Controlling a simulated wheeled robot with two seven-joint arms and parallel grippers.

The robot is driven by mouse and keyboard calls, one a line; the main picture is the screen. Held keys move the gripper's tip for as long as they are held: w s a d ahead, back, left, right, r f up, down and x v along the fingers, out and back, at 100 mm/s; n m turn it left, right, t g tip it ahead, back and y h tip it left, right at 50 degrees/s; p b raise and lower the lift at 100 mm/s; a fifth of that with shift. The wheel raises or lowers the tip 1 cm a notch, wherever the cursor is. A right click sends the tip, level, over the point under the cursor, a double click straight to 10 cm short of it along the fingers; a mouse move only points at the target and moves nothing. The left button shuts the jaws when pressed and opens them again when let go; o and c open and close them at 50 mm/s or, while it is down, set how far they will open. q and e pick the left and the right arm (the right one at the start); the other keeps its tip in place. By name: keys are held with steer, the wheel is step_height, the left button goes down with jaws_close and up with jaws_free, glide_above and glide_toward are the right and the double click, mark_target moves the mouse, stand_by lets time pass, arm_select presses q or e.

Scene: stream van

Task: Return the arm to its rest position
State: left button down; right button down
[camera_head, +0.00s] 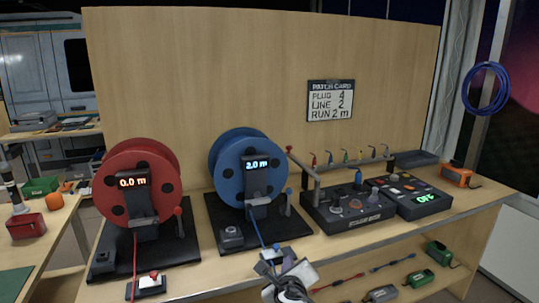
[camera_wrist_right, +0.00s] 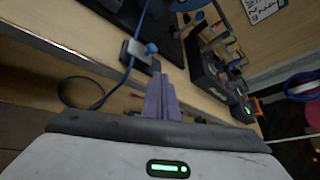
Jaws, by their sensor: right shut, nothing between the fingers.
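My right gripper (camera_head: 284,264) is at the bottom middle of the head view, in front of the shelf unit's front edge. Its purple-grey fingers (camera_wrist_right: 162,98) are together and empty in the wrist view. Behind it, a small grey block with a blue knob (camera_wrist_right: 140,53) sits on the counter edge, and a blue line runs from it and hangs in a loop (camera_wrist_right: 85,100). My left gripper is not in view.
The counter carries a red reel (camera_head: 112,175) reading 0.0 m, a blue reel (camera_head: 229,160) reading 2.0 m, and dark control boxes (camera_head: 350,218) at right. A patch card (camera_head: 330,100) hangs on the back panel. A lower shelf (camera_head: 345,291) holds cables and green boxes.

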steer(key=s+a+f+m+g+y, duration=0.1)
steer(key=s+f+m+g, duration=0.15)
steer(key=s+m, duration=0.4)
steer(key=s+f+m+g, duration=0.1)
steer(key=s+f+m, duration=0.3)
steer(key=s+m, duration=0.3)
steer(key=s+a+f+m+g+y, duration=0.1)
steer(key=s+f+m+g, duration=0.15)
steer(key=s+m, duration=0.4)
steer(key=s+d+r+m+g+h, duration=0.1)
steer(key=s+d+m+g, duration=0.1)
steer(key=s+d+m, duration=1.05)
steer(key=s+d+r+m+g, duration=0.1)
steer(key=s+d+m+g, duration=0.1)
steer(key=s+d+m, duration=0.95)
steer(key=w+a+f+n+t+y, duration=0.1)
steer(key=a+f+t, duration=0.4)
steer(key=a+f, duration=0.5)
steer(key=shift+a+f+n+y, duration=0.15)
steer(key=shift+f+n+y, duration=0.45)
steer(key=shift+f+n, duration=0.5)
steer(key=shift+f, duration=0.15)
